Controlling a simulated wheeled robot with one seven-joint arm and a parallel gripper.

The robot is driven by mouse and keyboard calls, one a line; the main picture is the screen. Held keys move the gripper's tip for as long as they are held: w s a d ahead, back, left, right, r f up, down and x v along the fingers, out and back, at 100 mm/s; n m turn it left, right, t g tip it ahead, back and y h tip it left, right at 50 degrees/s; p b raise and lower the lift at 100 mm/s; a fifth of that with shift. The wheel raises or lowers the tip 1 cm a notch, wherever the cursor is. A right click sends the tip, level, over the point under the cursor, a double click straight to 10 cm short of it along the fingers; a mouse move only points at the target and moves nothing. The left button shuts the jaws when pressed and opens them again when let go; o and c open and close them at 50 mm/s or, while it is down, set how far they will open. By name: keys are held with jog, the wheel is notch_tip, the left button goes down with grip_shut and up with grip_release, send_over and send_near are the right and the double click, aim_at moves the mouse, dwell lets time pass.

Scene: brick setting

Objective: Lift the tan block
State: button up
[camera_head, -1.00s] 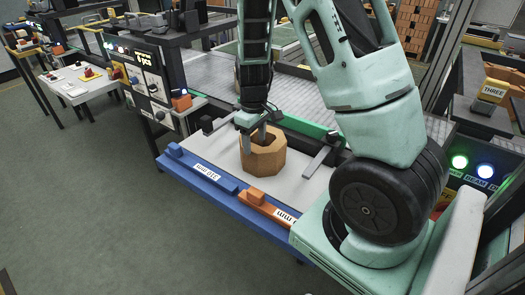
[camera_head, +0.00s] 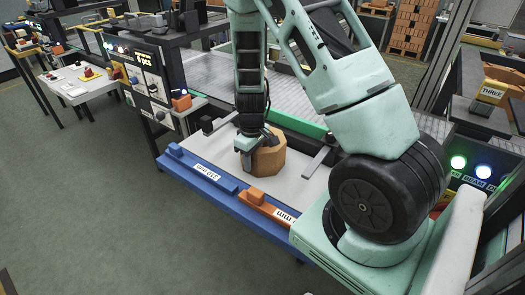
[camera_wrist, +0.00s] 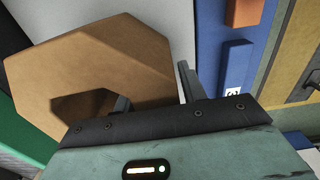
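The tan block (camera_head: 270,162) is eight-sided with a hole through its middle. It rests on the pale tabletop, and its top face fills the left of the wrist view (camera_wrist: 90,55). My gripper (camera_head: 250,158) is low at the block's left front side in the head view. In the wrist view its fingers (camera_wrist: 153,93) are apart. One finger is at the edge of the hole and the other is just outside the block's right edge, with the block's wall between them. I cannot tell whether either finger touches the wall.
A blue strip (camera_head: 205,179) and an orange block (camera_head: 264,204) lie along the table's front edge. A grey bar (camera_head: 319,162) lies right of the tan block, and a dark clamp-like piece (camera_head: 213,126) is to its left. A green strip (camera_head: 300,124) runs behind.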

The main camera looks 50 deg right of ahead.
grip_shut()
jog(key=shift+r, duration=0.1)
